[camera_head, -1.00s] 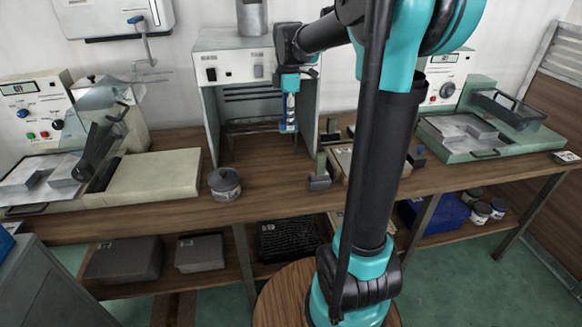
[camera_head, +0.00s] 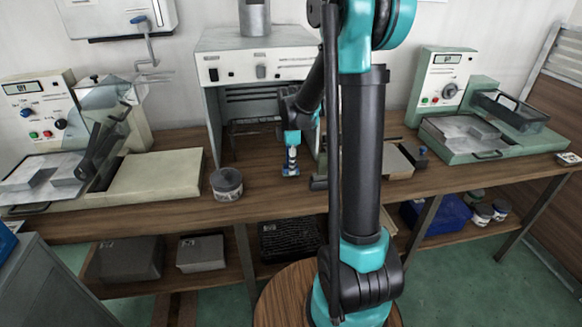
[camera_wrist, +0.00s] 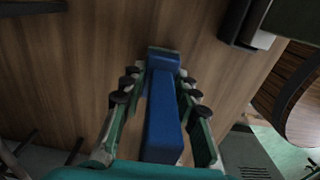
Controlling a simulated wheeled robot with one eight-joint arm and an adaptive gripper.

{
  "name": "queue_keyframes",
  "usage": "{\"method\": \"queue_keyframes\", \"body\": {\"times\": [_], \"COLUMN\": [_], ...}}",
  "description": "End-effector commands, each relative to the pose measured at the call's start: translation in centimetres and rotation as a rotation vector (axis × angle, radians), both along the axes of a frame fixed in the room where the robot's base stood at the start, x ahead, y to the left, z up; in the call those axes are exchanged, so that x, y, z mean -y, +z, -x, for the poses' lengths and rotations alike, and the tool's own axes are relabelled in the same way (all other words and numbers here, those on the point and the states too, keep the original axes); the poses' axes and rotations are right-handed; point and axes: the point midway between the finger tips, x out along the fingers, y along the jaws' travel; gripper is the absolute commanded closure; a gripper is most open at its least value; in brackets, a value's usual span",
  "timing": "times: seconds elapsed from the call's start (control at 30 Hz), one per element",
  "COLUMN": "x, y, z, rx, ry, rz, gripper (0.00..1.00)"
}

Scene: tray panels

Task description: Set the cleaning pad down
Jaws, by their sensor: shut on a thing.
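The cleaning pad is the blue block (camera_wrist: 163,110) in the wrist view, long and narrow, with a grey far end. My gripper (camera_wrist: 160,78) is shut on it, with a green finger along each side. In the head view my gripper (camera_head: 291,160) points down, low over the wooden bench (camera_head: 262,188), in front of the open-fronted hood (camera_head: 214,110). Only a little blue of the pad shows there. The pad's far end is close to the wood; I cannot tell whether it touches.
Machines with trays stand at the left (camera_head: 150,178) and right (camera_head: 455,148). A dark upright block (camera_head: 319,183) is close at the right. Bare bench lies between jar and gripper.

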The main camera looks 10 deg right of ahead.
Motion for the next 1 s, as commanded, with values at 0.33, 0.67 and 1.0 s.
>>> {"method": "queue_keyframes", "body": {"times": [0.33, 0.67, 1.0], "x": [0.00, 0.00, 0.00], "y": [-1.25, -1.45, -1.23], "z": [0.04, 0.03, 0.05], "rx": [0.000, 0.000, 0.000], "ry": [0.000, 0.000, 0.000], "rz": [0.000, 0.000, 0.000], "gripper": [1.00, 0.49, 0.49]}}
